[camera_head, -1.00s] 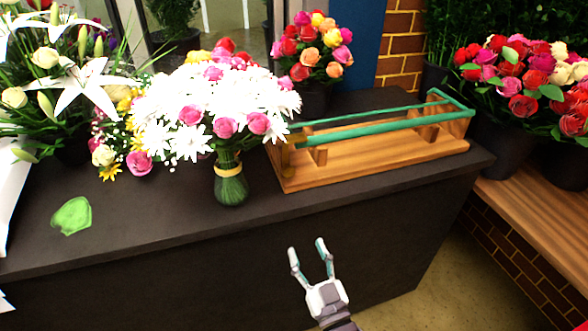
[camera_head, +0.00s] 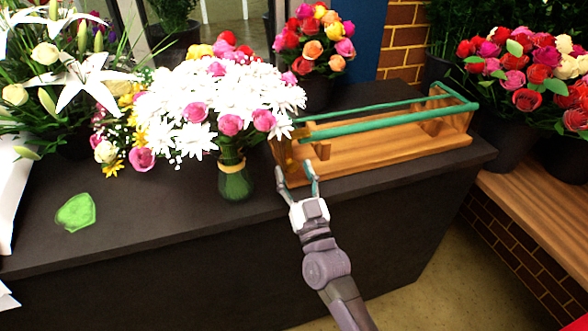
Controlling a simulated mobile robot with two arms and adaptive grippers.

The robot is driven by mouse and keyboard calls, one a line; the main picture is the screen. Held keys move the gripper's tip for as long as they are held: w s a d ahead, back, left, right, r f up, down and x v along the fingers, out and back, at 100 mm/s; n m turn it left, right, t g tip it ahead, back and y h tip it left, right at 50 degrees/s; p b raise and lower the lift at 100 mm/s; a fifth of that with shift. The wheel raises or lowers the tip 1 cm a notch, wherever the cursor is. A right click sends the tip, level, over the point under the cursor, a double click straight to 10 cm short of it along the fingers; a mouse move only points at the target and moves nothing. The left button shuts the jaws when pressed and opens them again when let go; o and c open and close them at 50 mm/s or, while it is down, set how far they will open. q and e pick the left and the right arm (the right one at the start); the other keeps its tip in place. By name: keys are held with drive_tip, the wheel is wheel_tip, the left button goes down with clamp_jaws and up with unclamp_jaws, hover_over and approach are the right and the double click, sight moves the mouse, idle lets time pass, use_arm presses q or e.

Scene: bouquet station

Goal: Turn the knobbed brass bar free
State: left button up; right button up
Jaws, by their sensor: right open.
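A wooden stand (camera_head: 400,152) with green rails (camera_head: 390,122) lies on the dark counter. A small brass-coloured part (camera_head: 288,160) shows at its left end, partly hidden by the white flowers; I cannot make out the knob or how the bar is seated. My right gripper (camera_head: 297,171) is open at the counter's front edge, by the stand's left front corner. Its fingertips point toward the brass part, one on either side in the picture. I cannot tell whether they touch anything. My left gripper is not in view.
A bouquet of white daisies and pink roses (camera_head: 220,110) stands in a glass vase (camera_head: 235,183) close left of my right gripper. Flower buckets stand behind and on the wooden bench (camera_head: 535,205) at right.

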drive_tip(key=shift+w+a+r, duration=0.15)
drive_tip(key=shift+w, duration=0.2)
clamp_jaws()
